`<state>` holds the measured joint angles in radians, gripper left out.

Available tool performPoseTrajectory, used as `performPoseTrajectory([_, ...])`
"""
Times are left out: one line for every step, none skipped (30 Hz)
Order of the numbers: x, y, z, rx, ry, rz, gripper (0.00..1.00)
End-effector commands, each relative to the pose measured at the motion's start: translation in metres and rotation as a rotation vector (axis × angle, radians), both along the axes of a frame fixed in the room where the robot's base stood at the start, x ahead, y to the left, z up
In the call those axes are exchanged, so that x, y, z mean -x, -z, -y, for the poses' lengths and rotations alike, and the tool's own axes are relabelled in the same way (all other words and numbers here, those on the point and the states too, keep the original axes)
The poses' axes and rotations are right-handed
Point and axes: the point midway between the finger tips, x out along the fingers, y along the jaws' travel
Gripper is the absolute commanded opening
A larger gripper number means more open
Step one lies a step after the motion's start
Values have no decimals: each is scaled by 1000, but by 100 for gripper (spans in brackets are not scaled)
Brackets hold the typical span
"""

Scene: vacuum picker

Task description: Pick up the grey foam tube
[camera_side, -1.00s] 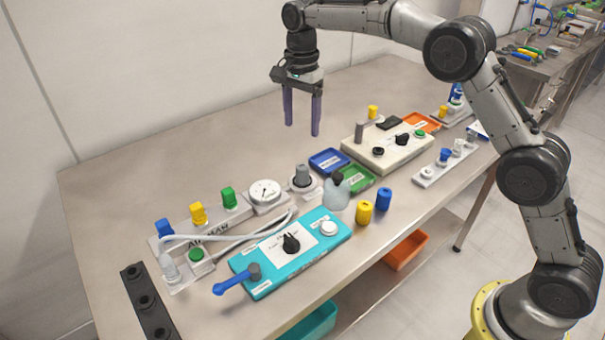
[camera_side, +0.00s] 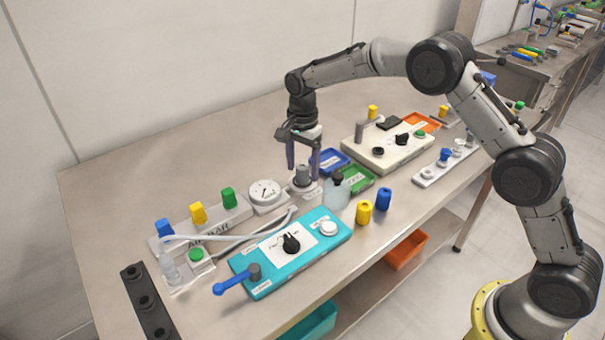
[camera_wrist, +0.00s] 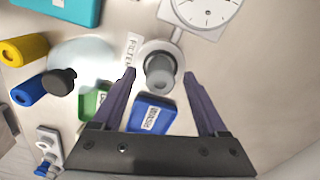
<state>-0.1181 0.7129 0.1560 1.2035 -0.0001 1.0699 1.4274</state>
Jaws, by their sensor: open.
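A grey foam tube (camera_side: 302,176) stands upright on a round white base beside the dial gauge. In the wrist view the tube (camera_wrist: 160,72) is seen from above, between my two fingers, with a dark opening in its top. My gripper (camera_side: 302,170) is open and points down, with its purple fingertips on either side of the tube. The wrist view also shows the spread fingertips of my gripper (camera_wrist: 159,76), with a gap on each side of the tube. I cannot tell exactly how far down the tube the tips reach.
A dial gauge (camera_side: 265,192) is close on the left. A blue tray (camera_side: 328,160), a green tray (camera_side: 358,180) and a clear dark-capped bottle (camera_side: 336,193) are close on the right. A teal box (camera_side: 270,262) lies in front. The table behind is clear.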

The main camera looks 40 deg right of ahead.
Motion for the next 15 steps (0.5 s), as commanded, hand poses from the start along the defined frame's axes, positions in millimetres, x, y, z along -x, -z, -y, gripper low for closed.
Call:
performPoseTrajectory([0,4,0,0,0,-1,76])
performPoseTrajectory([0,6,0,0,0,0,76])
performPoseTrajectory([0,7,0,0,0,0,76])
performPoseTrajectory([0,7,0,0,0,0,76])
performPoseTrajectory([0,7,0,0,0,0,76])
performPoseTrajectory([0,7,0,0,0,0,76])
performPoseTrajectory([0,7,0,0,0,0,76])
performPoseTrajectory([0,7,0,0,0,0,76])
performPoseTrajectory([0,7,0,0,0,0,76])
performPoseTrajectory([0,7,0,0,0,0,72])
performPoseTrajectory([0,7,0,0,0,0,67])
performPoseTrajectory([0,7,0,0,0,0,60])
performPoseTrajectory([0,7,0,0,0,0,54])
performPoseTrajectory([0,6,0,0,0,1,49])
performPoseTrajectory([0,6,0,0,0,1,42])
